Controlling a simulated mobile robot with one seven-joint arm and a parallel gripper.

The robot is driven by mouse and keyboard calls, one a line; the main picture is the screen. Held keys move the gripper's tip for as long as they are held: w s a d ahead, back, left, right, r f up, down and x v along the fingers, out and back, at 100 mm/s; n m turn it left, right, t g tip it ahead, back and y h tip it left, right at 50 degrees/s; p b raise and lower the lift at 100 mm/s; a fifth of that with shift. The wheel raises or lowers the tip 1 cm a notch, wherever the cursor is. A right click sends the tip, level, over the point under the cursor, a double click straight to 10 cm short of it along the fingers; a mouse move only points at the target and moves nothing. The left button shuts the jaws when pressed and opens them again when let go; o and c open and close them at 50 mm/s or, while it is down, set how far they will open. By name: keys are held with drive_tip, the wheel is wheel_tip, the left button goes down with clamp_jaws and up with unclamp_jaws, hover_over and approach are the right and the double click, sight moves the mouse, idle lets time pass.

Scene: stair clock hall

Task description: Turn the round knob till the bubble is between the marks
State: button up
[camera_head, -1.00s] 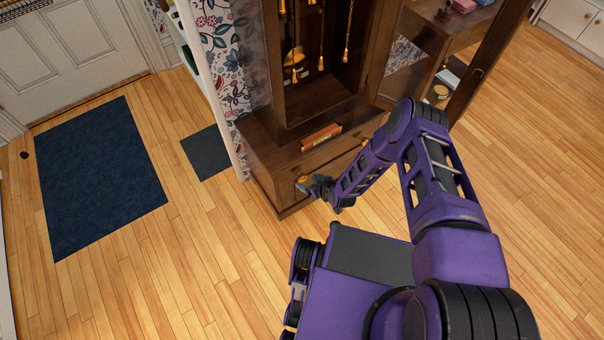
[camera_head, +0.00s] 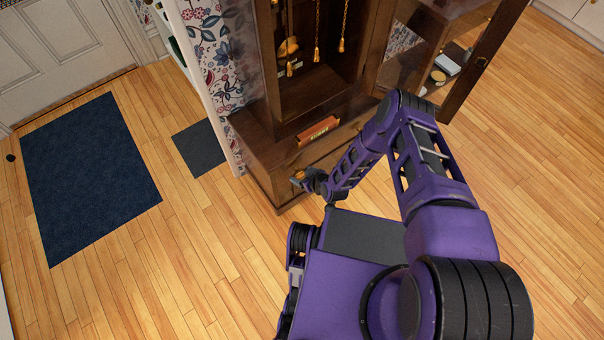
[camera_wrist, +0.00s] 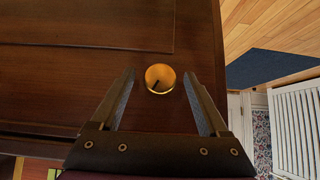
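The round knob (camera_wrist: 160,78) is brass-coloured with a dark line on its face, set on the dark wooden front of the clock case. In the wrist view it sits between the tips of my gripper (camera_wrist: 159,74); the fingers are apart, with a gap on each side of the knob. In the head view my gripper (camera_head: 307,180) is at the lower left of the case front, where the knob (camera_head: 299,175) shows small. An orange-brown block (camera_head: 318,131) with a small pale patch, perhaps the level, lies on the case ledge. I cannot make out a bubble or marks.
The tall clock case (camera_head: 262,150) stands ahead, its glazed door (camera_head: 468,75) swung open to the right. Weights and chains hang inside. A blue mat (camera_head: 85,175) and a small grey mat (camera_head: 199,147) lie on the left. The wooden floor is clear on the right.

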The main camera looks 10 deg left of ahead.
clamp_jaws()
drive_tip(key=shift+d+m+g, duration=0.1)
drive_tip(key=shift+m+g, duration=0.2)
drive_tip(key=shift+w+m+g+y, duration=0.15)
drive_tip(key=shift+m+g+y, duration=0.2)
drive_tip(key=shift+y, duration=0.35)
drive_tip(key=shift+w+d+f+m+g+y, duration=0.1)
drive_tip(key=shift+m+g+y, duration=0.25)
drive_tip(key=shift+g+y, duration=0.2)
drive_tip(key=shift+f+m+g+y, duration=0.1)
drive_tip(key=shift+m+g+y, duration=0.2)
drive_tip(key=shift+g+y, duration=0.25)
drive_tip(key=shift+m+g+y, duration=0.85)
drive_tip(key=shift+m+y, duration=0.05)
drive_tip(key=shift+y, duration=0.2)
drive_tip(key=shift+w+m+y, duration=0.1)
drive_tip(key=shift+m+y, duration=0.2)
